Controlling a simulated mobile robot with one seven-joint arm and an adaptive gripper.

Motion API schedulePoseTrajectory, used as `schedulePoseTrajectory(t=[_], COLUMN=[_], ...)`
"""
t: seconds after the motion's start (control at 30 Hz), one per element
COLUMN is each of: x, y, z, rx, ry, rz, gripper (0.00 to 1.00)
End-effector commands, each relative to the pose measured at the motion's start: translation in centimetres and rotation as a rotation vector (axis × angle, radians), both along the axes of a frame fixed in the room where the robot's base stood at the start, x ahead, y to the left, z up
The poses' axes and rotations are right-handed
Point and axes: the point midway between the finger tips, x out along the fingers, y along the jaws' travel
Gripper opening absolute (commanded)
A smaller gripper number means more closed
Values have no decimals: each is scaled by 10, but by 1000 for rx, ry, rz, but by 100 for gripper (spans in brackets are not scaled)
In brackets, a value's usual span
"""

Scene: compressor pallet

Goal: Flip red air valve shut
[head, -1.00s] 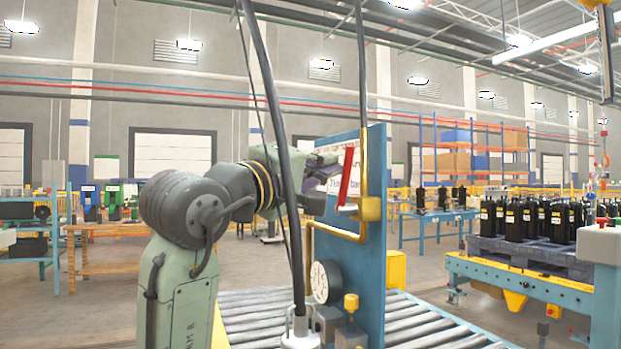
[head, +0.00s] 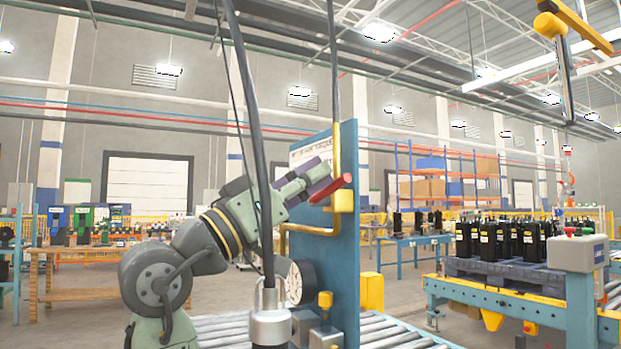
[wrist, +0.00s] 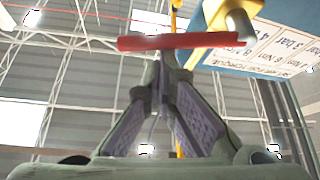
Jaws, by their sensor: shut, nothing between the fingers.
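The red valve handle (head: 330,188) lies near level, slanting down to the left from the yellow valve body (head: 344,200) on the blue panel (head: 347,270). The yellow pipe (head: 336,100) runs up from the valve. My gripper (head: 318,172) is shut and empty, with its fingertips right at the handle. In the wrist view the red handle (wrist: 185,42) crosses just beyond the closed fingertips (wrist: 167,62); I cannot tell whether they touch. Part of the valve body (wrist: 240,25) shows behind the handle there.
A dark hose (head: 250,130) hangs in front of my arm. A round gauge (head: 299,282) sits low on the panel, above a roller conveyor (head: 400,335). A printed sheet (wrist: 285,45) is on the panel. A blue bench with black cylinders (head: 510,300) stands at the right.

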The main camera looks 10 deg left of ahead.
Motion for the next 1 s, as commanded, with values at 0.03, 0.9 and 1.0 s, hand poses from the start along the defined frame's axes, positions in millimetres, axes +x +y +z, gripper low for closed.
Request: schedulePoseTrajectory(t=[0.03,0.9,1.0], x=[-1,-5,-5], y=[-2,-4,-4], z=[-5,-18,-18], rx=[0,-2,-2], ry=[4,8,8], rz=[-1,1,1], gripper=[0,0,0])
